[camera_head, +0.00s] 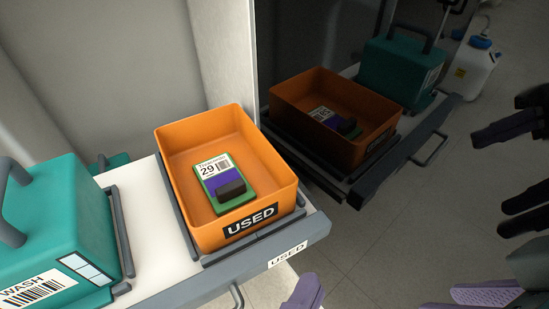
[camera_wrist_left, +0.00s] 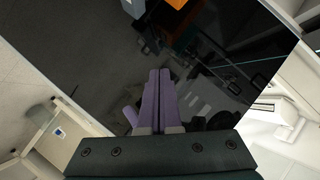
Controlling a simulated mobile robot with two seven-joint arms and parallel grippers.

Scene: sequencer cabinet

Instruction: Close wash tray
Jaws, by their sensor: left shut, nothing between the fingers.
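The wash tray is the pale slide-out tray (camera_head: 160,240) with a grey front edge and a handle (camera_head: 237,296); it stands pulled out. On it sit an orange bin marked USED (camera_head: 213,239), holding a green and purple cartridge (camera_head: 226,186), and a teal WASH container (camera_head: 60,225). My left gripper (camera_head: 305,290) shows purple fingertips at the bottom, in front of the tray and apart from it. In the left wrist view its fingers (camera_wrist_left: 158,85) are shut and empty. Dark and purple gripper-like parts show at the right edge; I cannot tell whether they are my right gripper or reflections.
A dark glossy panel (camera_head: 300,40) right of the tray mirrors the bin, container and handle. It also fills much of the left wrist view (camera_wrist_left: 90,55). A white jug with a blue cap (camera_head: 470,68) shows at the upper right. Pale cabinet walls (camera_head: 90,70) stand behind the tray.

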